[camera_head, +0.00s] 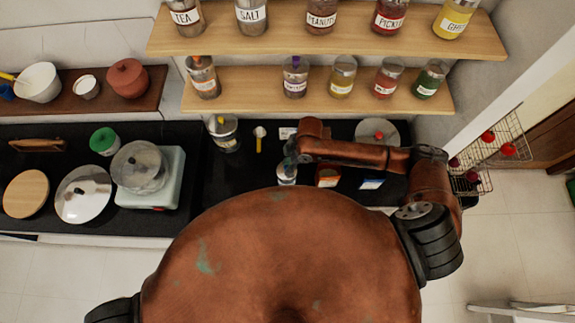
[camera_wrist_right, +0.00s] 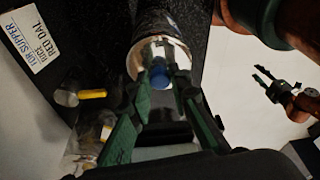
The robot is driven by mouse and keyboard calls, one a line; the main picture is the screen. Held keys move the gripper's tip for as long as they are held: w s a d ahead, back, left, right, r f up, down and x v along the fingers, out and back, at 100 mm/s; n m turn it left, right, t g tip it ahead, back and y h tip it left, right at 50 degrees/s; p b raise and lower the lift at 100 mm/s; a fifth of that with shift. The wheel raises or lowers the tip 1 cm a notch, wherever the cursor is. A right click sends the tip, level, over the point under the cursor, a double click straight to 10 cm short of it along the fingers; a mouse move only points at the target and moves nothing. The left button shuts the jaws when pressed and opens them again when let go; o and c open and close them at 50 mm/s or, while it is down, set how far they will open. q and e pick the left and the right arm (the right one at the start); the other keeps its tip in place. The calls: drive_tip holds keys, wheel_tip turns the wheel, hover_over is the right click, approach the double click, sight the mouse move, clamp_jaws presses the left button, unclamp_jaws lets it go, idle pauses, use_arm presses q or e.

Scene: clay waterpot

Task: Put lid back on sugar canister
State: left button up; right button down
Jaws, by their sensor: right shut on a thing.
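In the right wrist view, my right gripper (camera_wrist_right: 159,62) is shut on the blue knob of a lid (camera_wrist_right: 158,75). A round pale rim and a dark, glassy cylinder show directly behind the lid, which looks like the canister. I cannot tell whether the lid is seated on it or just above it. In the head view, my right arm reaches left over the black counter, with the gripper (camera_head: 289,158) above a small clear canister (camera_head: 287,174). Its label is not readable. My left gripper (camera_wrist_right: 265,82) hangs free at the right of the wrist view, its fingers apart.
A shelf of jars (camera_head: 235,103) overhangs the back.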

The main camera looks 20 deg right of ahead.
drive_tip(key=shift+p, duration=0.4)
idle(0.5)
drive_tip(key=c, duration=1.7)
unclamp_jaws()
drive_tip(key=o, duration=0.5)
drive_tip(key=shift+c, duration=0.2)
